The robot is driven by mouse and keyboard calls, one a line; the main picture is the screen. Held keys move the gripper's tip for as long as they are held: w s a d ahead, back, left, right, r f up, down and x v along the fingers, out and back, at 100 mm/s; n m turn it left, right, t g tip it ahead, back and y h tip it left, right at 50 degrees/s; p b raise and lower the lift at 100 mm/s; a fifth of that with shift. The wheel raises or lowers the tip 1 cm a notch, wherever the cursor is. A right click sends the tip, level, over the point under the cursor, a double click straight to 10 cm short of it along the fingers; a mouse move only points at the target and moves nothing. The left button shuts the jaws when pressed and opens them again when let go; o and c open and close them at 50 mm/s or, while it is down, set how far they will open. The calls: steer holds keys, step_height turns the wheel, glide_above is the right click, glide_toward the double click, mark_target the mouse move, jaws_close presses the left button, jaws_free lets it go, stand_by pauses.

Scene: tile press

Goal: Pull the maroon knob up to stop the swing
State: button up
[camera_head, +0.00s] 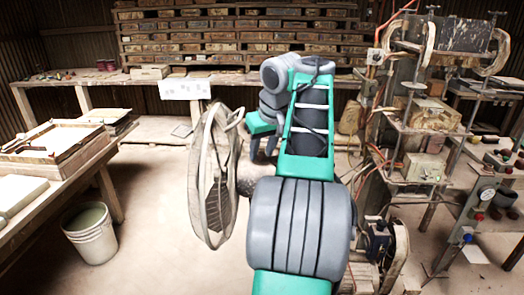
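My gripper (262,154) hangs below the folded end of my teal and grey arm, left of the arm's upper link. Its two dark fingers look apart with nothing between them, though the arm partly covers it. It is far from the controls at the right. A small dark red knob (478,217) sits on the slanted post below a round gauge. Another small red knob (508,170) shows higher at the right edge. At this size I cannot tell which one is maroon.
The tile press (425,115) stands right of my arm. A round wire-guarded fan (212,185) stands just left of my arm. A bench (105,158) and a white bucket (90,235) are at the left. A shelf with stacked boards (200,45) lines the back. The left-centre floor is clear.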

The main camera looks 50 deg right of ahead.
steer(key=shift+f, duration=0.1)
jaws_close()
stand_by(1.0)
